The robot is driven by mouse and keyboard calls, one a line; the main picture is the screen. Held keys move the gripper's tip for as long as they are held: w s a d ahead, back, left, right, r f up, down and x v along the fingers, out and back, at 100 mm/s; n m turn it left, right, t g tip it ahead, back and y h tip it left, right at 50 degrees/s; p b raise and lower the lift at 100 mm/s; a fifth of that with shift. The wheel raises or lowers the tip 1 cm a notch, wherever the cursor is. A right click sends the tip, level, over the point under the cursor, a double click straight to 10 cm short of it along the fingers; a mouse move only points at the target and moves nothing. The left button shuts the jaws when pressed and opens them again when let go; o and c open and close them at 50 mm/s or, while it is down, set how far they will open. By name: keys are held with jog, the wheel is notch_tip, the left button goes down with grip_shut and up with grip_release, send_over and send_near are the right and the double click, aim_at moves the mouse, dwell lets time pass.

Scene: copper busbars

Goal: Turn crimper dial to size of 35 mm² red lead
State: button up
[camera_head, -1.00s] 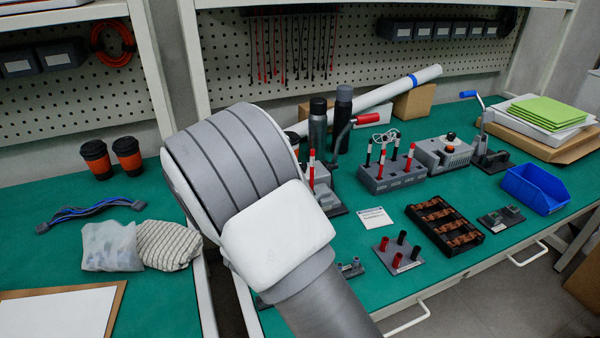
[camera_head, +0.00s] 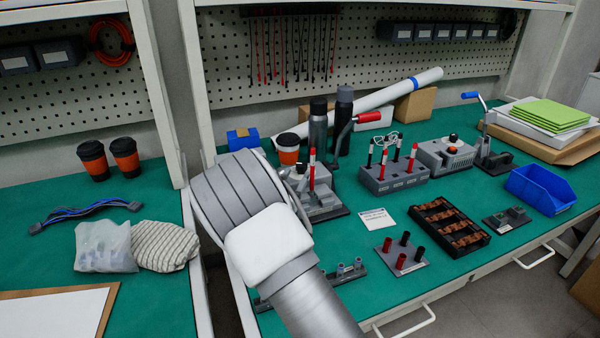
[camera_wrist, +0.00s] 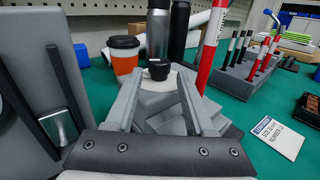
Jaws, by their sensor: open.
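A grey crimper (camera_head: 325,205) with a long red-handled lever (camera_head: 343,140) stands on the green bench, partly hidden behind my arm. In the wrist view its black-topped round dial (camera_wrist: 159,68) sits just beyond and between my fingertips. My gripper (camera_wrist: 160,88) is open with nothing held; contact with the dial cannot be told. The dial's marks are not readable. A red-and-white lead (camera_wrist: 213,45) stands upright right of the dial, also seen in the head view (camera_head: 312,170). A white card (camera_wrist: 277,138) lies to the right, with size text that is hard to read.
A grey block (camera_head: 393,180) holds several red and black leads. Dark bottles (camera_head: 343,105) and an orange cup (camera_head: 288,150) stand close behind the crimper. A busbar tray (camera_head: 448,227), a peg plate (camera_head: 402,255) and a blue bin (camera_head: 540,188) lie to the right.

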aim_at(300, 168)
jog(key=shift+b+x, duration=0.3)
jog(key=shift+x, duration=2)
grip_shut()
